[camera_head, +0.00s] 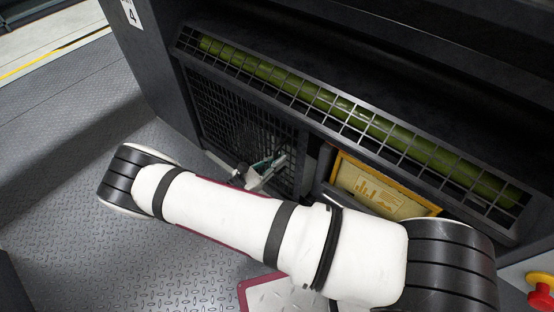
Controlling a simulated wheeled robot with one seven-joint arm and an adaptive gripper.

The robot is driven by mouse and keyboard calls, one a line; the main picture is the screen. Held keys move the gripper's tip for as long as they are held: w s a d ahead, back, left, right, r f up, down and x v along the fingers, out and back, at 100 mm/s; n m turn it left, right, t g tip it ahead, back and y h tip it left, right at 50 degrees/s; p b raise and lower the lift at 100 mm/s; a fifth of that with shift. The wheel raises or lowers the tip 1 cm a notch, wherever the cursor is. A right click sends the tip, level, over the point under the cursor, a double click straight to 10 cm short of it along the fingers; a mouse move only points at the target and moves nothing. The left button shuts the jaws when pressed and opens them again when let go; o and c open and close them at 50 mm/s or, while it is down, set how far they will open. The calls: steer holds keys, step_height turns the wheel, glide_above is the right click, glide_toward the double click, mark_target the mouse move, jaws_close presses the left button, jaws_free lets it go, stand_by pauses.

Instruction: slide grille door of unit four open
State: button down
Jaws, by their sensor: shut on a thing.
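The dark grille door (233,112) is a mesh panel low in the front of the unit, below a slanted grid. The unit carries a label with the number 4 (131,13) at the upper left. My gripper (268,166) is at the lower right part of the grille door, shut on what looks like its handle. The fingertips are small in view and my white arm hides part of the gripper and the door's lower edge. To the right of the door is an opening with a yellow-framed panel (375,188) inside.
A green roller (330,102) lies behind the slanted grid (240,64) above the door. A red knob on a yellow base (543,297) is at the lower right. The metal tread floor (75,130) is clear at the left.

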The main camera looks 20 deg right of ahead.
steer(key=shift+w+a+f, duration=0.1)
steer(key=shift+w+a, duration=0.2)
steer(key=c, duration=1.6)
jaws_free()
steer(key=v, duration=1.2)
